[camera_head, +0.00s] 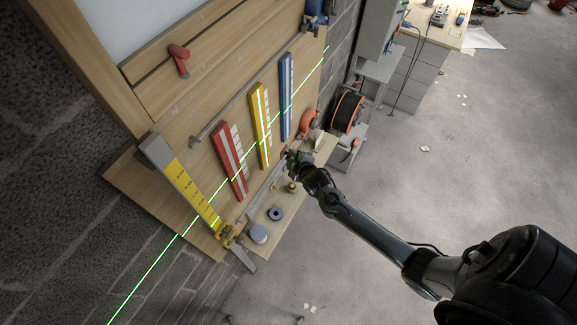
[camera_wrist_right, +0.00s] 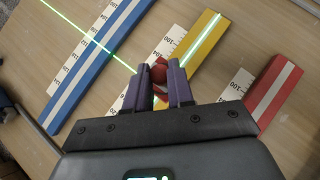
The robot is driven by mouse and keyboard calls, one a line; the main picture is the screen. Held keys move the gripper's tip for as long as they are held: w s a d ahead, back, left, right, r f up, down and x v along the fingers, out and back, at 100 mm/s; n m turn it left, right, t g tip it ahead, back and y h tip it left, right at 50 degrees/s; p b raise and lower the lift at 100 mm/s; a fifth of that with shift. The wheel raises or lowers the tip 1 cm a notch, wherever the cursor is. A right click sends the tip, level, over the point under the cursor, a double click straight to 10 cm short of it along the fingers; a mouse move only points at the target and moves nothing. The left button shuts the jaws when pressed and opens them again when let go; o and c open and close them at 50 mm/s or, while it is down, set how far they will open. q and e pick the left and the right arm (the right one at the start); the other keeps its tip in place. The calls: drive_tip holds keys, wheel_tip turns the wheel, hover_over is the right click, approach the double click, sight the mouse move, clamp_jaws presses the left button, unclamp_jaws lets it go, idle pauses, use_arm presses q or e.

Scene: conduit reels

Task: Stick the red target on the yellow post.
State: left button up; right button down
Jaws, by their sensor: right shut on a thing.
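The yellow post (camera_head: 260,122) stands on the wooden board between the red and blue posts, with a scale strip beside it. It also shows in the right wrist view (camera_wrist_right: 204,42). My right gripper (camera_head: 291,158) is near the lower end of the yellow post in the head view. In the right wrist view the gripper (camera_wrist_right: 160,88) is shut on the red target (camera_wrist_right: 159,73), a small red piece between its purple fingers, partly hidden by them. It lies over the post's lower left edge in that view; I cannot tell whether they touch. My left gripper is not in view.
The red post (camera_head: 229,163) and blue post (camera_head: 286,97) flank the yellow one. A green laser line (camera_head: 150,268) crosses all three. A narrow shelf (camera_head: 296,206) below holds a grey puck (camera_head: 258,234) and a dark ring (camera_head: 275,214). An orange reel (camera_head: 346,113) stands right.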

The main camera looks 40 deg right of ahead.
drive_tip(key=shift+w+d+r, duration=0.2)
drive_tip(key=shift+w+r, duration=0.3)
drive_tip(key=shift+w, duration=0.1)
drive_tip(key=shift+w+a+r, duration=0.15)
drive_tip(key=shift+w+a, duration=0.1)
drive_tip(key=w+b, duration=0.1)
drive_tip(key=w+a+b, duration=0.1)
drive_tip(key=w, duration=0.1)
drive_tip(key=w+b, duration=0.1)
drive_tip(key=w, duration=0.1)
drive_tip(key=shift+w+a+r+b, duration=0.15)
drive_tip(key=shift+w+a+b, duration=0.05)
drive_tip(key=shift+a+b, duration=0.15)
drive_tip(key=shift+p, duration=0.3)
idle(0.5)
